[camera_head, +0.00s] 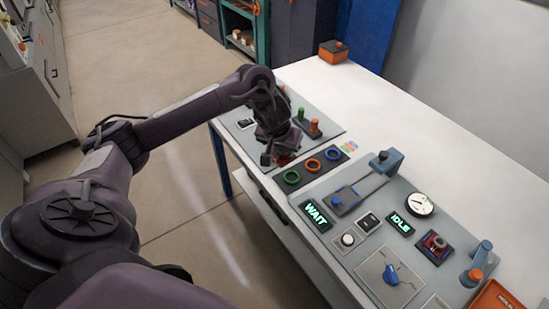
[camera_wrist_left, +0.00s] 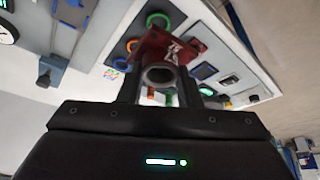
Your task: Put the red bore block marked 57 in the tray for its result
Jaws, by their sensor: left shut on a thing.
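My left gripper (camera_head: 279,152) is above the panel on the table, near the black strip with the rings. It is shut on a red bore block (camera_wrist_left: 165,46), which shows in the left wrist view with its round bore facing the camera and a white marking that I cannot read clearly. In the head view only a bit of this block shows below the fingers. Another red piece (camera_head: 434,245) sits in a dark fixture on the right part of the panel. An orange tray (camera_head: 492,298) with partly cut-off lettering is at the lower right edge.
A black strip holds green (camera_head: 291,177), orange (camera_head: 313,165) and blue (camera_head: 332,153) rings. Displays read WAIT (camera_head: 315,216) and IDLE (camera_head: 400,224). The back of the white table is mostly clear.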

